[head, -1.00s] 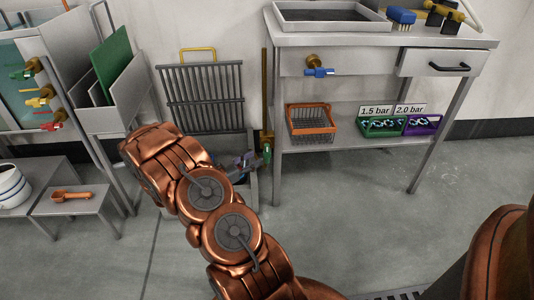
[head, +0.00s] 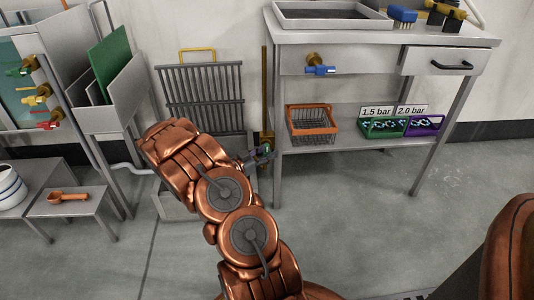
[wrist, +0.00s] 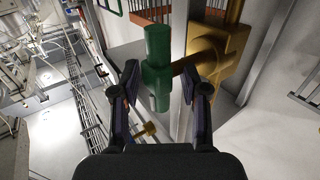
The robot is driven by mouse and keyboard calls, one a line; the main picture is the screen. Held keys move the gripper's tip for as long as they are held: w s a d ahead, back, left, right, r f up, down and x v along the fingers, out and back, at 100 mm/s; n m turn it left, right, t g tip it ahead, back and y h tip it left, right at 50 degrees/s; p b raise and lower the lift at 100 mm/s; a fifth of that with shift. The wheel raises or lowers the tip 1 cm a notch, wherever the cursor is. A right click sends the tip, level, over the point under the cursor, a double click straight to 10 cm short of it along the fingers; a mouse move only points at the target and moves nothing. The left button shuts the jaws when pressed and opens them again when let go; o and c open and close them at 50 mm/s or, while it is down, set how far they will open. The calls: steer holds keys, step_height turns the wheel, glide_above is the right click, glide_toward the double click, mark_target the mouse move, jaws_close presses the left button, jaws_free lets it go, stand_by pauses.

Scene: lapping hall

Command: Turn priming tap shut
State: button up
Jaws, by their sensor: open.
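A tap with a green lever handle (wrist: 158,62) and a brass body (wrist: 222,55) fills the upper middle of the wrist view. I see no label on it. In the head view it sits on the upright brass pipe (head: 264,90) beside the bench leg, mostly hidden by my gripper (head: 258,156). In the wrist view my gripper (wrist: 162,98) is open, its two fingers on either side of the handle's lower end. The handle runs nearly up and down in that picture. I cannot tell whether either finger touches it.
A blue-handled tap (head: 319,70) is on the bench front. Green (head: 20,72), yellow (head: 39,97) and red (head: 47,125) taps are at the left. The lower shelf holds an orange basket (head: 312,122). A grey rack (head: 203,98) stands behind my arm.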

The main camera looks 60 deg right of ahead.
jaws_close()
steer(key=shift+r+y+p, duration=0.2)
steer(key=shift+y+p, duration=0.1)
steer(key=shift+p, duration=0.3)
steer(key=shift+r+m+y+p, duration=0.1)
steer(key=shift+m+y+p, duration=0.3)
steer(key=shift+p, duration=0.25)
steer(key=y+p, duration=0.1)
steer(key=m+t+y+p, duration=0.1)
steer(key=shift+s+d+t+p, duration=0.1)
steer(key=shift+s+t+p, duration=0.1)
steer(key=shift+t+p, duration=0.15)
steer(key=m+t+y+p, duration=0.1)
steer(key=t+y+p, duration=0.1)
steer(key=p, duration=0.1)
steer(key=shift+s+d+m+y+p, duration=0.1)
steer(key=shift+d+m+y+p, duration=0.05)
steer(key=shift+m+y+p, duration=0.2)
steer(key=shift+s+d+f+m+t+y+p, duration=0.1)
steer(key=shift+f+m+t+y+p, duration=0.1)
steer(key=shift+m+t+y+p, duration=0.65)
steer(key=shift+w+f+m+t+y+p, duration=0.1)
steer(key=shift+f+m+t+y+p, duration=0.3)
steer(key=shift+t+y, duration=0.75)
steer(key=shift+s+d+f+m+t+y+p, duration=0.1)
steer(key=shift+m+t+y+p, duration=0.3)
steer(key=shift+t+y+p, duration=0.55)
